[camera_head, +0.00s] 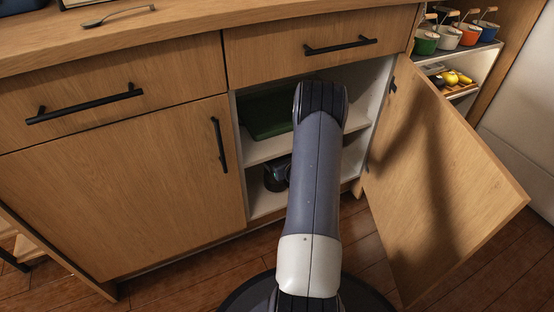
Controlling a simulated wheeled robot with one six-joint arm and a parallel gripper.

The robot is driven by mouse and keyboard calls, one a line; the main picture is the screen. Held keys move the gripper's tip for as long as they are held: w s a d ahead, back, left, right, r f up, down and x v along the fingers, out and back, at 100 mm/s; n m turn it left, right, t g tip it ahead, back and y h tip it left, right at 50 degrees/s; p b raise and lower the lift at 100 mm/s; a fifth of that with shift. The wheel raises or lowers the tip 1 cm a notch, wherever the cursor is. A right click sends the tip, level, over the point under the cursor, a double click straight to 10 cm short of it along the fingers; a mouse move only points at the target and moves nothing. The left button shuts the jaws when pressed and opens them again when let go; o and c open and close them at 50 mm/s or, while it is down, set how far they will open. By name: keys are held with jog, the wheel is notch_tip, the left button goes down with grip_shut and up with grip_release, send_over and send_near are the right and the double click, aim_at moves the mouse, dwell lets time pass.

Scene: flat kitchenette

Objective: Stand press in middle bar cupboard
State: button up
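The middle bar cupboard stands open, with a white interior and one white shelf (262,149). Its wooden door (440,180) is swung out to the right. My arm reaches up and into the opening, and its links cover much of the interior. My gripper is not visible; it is hidden behind the arm, so its hold cannot be seen. A dark rounded thing (277,177) shows in the lower compartment, just left of my arm and partly hidden by it. I cannot tell for certain whether it is the press.
A green tray-like thing (266,115) is on the upper shelf level. The shut left door (120,190) and two shut drawers border the opening. A spoon (118,15) lies on the counter (190,18). Small pots (447,36) and a fruit tray (455,82) sit on shelves at right.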

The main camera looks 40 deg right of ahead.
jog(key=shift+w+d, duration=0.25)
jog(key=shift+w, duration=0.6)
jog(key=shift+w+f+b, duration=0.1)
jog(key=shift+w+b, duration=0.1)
jog(key=shift+b, duration=0.15)
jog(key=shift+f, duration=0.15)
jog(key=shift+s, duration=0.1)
